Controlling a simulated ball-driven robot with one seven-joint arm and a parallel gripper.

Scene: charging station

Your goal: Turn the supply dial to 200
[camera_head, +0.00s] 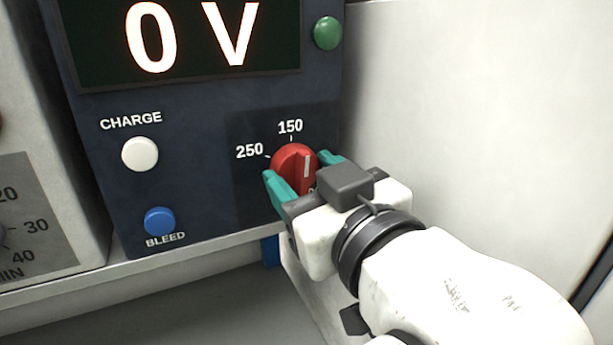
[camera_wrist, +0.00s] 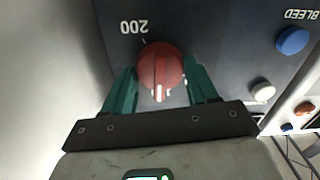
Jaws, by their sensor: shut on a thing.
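The supply dial (camera_head: 288,161) is a round red knob with a white pointer line on the dark blue panel. In the head view the labels 250 and 150 show at its left and top; a label below is mostly hidden. In the wrist view, which is upside down, the dial (camera_wrist: 160,65) has the label 200 above it, and the white line is on the side away from 200, which fits pointing about at 150. My gripper (camera_head: 303,176) is shut on the dial, its teal fingers on either side; it also shows in the wrist view (camera_wrist: 160,88).
The display (camera_head: 190,38) reads 0 V. A green button (camera_head: 327,33), a white CHARGE button (camera_head: 140,154) and a blue BLEED button (camera_head: 160,221) are on the panel. A pale wall (camera_head: 480,110) stands close on the right. Another unit (camera_head: 40,220) stands at left.

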